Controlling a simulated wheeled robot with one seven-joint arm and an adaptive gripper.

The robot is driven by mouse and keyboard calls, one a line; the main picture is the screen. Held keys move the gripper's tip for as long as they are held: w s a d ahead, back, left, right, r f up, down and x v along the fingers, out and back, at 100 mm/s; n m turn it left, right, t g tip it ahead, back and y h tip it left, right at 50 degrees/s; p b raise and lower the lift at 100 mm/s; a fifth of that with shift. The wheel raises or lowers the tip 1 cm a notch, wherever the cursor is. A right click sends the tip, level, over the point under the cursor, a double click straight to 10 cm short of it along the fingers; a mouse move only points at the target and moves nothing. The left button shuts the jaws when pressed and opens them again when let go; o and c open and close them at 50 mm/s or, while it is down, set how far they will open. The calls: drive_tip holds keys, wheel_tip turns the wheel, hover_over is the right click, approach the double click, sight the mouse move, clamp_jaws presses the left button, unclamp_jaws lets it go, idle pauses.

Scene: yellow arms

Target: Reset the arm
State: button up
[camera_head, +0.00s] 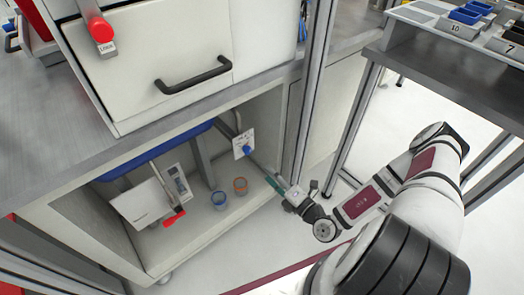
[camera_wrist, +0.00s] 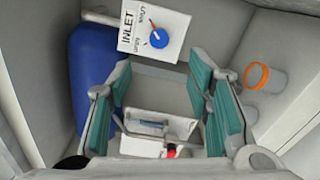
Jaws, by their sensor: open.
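My gripper (camera_head: 277,187) is at the right opening of the lower cabinet compartment, with the arm reaching in from the right. In the wrist view my gripper (camera_wrist: 162,108) is open, its two teal-padded fingers wide apart with nothing held between them. Beyond the fingers is a white box-like unit (camera_wrist: 150,126) with a red handle (camera_wrist: 172,150). The white INLET panel with a blue knob (camera_wrist: 158,38) is above the fingers. That panel (camera_head: 243,143) also shows in the head view, just up and left of my gripper.
Two small cups, one blue-rimmed (camera_head: 219,199) and one orange-rimmed (camera_head: 240,185), stand on the compartment floor left of my gripper. A blue tank (camera_wrist: 92,75) is at the left. A metal post (camera_head: 314,95) rises beside the gripper. A table (camera_head: 440,75) stands at the right.

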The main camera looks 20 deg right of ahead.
drive_tip(key=s+a+r+n+g+y, duration=0.35)
drive_tip(key=r+n+g, duration=0.25)
drive_tip(key=r+n, duration=0.4)
drive_tip(key=s+a+r+n+g+y, duration=0.2)
drive_tip(key=a+r+n+g+y, duration=0.15)
drive_tip(key=r+n+g, duration=0.45)
drive_tip(key=s+a+r+n+g+y, duration=0.2)
drive_tip(key=s+a+r+n+g, duration=0.15)
drive_tip(key=r+n, duration=0.8)
drive_tip(key=s+r+n+g+h, duration=0.4)
drive_tip(key=s+r+n+h, duration=0.3)
drive_tip(key=s+n, duration=0.45)
drive_tip(key=s+d+r+n+t+h, duration=0.45)
drive_tip(key=s+d+n+h, duration=0.2)
drive_tip(key=s, duration=0.25)
wheel_tip(320, 180, up, 21)
drive_tip(key=t+h+p, duration=0.1)
drive_tip(key=t+p, duration=0.3)
drive_tip(key=p, duration=1.6)
drive_tip(key=shift+d, duration=0.3)
